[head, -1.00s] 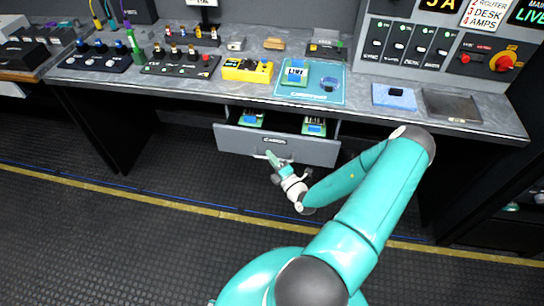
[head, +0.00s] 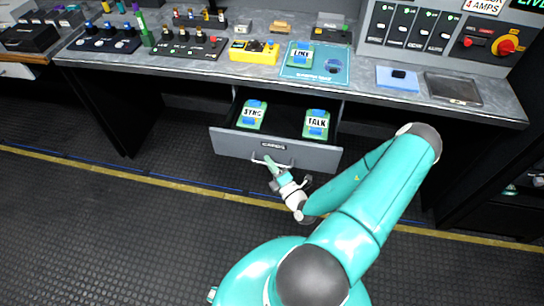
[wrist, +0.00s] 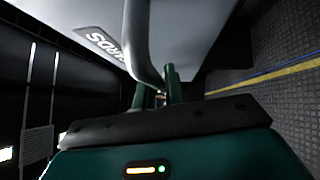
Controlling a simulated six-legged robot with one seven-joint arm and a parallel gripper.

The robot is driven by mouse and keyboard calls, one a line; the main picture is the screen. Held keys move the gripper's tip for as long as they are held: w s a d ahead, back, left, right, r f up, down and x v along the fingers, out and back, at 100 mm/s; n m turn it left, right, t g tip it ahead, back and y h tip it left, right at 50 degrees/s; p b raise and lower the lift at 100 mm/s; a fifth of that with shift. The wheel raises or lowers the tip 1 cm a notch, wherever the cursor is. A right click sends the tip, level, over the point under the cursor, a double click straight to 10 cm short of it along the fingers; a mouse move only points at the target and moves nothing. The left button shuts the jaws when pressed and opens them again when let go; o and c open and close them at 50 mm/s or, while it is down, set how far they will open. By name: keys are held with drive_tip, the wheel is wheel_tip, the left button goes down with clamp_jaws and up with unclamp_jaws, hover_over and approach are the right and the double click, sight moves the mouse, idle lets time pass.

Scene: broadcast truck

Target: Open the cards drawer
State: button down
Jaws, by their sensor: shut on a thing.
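The cards drawer (head: 225,143) is a grey drawer under the desk, pulled well out, with a "CARDS" label on its front. Inside it lie a green "SYNC" card (head: 252,114) on the left and a green "TALK" card (head: 316,124) on the right. My gripper (head: 270,164) is at the drawer's front, shut on its bar handle (head: 259,161). In the wrist view the handle (wrist: 140,45) runs down between the dark green fingers of my gripper (wrist: 156,95), beside the label on the drawer front (wrist: 185,25).
The desk top (head: 365,60) above holds a yellow box (head: 254,52), a teal mat (head: 300,73) with a "LINE" card, a blue pad (head: 397,85) and several control panels. The ribbed floor in front of the drawer is clear apart from my own body.

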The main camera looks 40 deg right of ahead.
drive_tip(key=shift+s+a, duration=1.25)
drive_tip(key=shift+a, duration=0.25)
drive_tip(key=c, duration=1.5)
unclamp_jaws()
drive_tip(key=shift+a, duration=0.1)
